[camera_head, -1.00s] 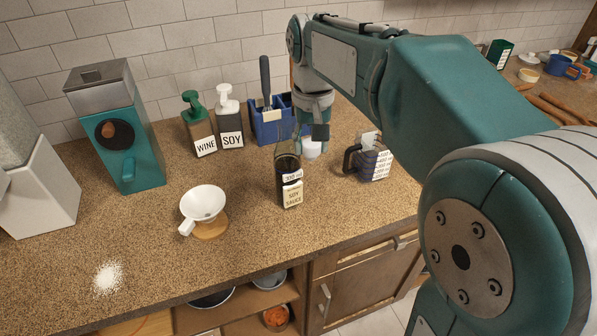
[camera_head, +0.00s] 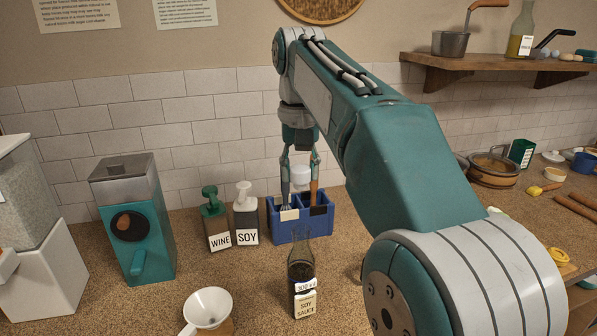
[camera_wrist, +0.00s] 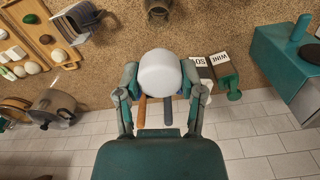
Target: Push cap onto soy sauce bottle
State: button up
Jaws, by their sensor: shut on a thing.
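The soy sauce bottle (camera_head: 302,272) stands upright and uncapped on the counter, dark with a cream label. My gripper (camera_head: 300,198) is behind and above it, in front of the blue utensil holder. It is shut on a white rounded cap (camera_head: 300,174), held in the air between the two fingers. In the wrist view the cap (camera_wrist: 161,71) fills the space between the fingertips of my gripper (camera_wrist: 160,82). A dark round shape at the top edge there looks like the bottle (camera_wrist: 157,11).
The blue utensil holder (camera_head: 284,228) stands behind the bottle. Green-topped WINE (camera_head: 217,226) and white-topped SOY (camera_head: 246,222) dispensers stand to its left. A white funnel (camera_head: 208,308) is at the front left, beyond them a teal grinder (camera_head: 135,225).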

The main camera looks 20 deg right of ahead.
aim_at(301, 188)
jog(key=shift+d+f, duration=0.1)
jog(key=shift+f, duration=1.85)
jog(key=shift+f, duration=0.1)
jog(key=shift+f, duration=2.35)
jog(key=shift+f, duration=0.9)
jog(key=o, duration=0.8)
jog(key=shift+o, duration=0.2)
jog(key=shift+r, duration=2.9)
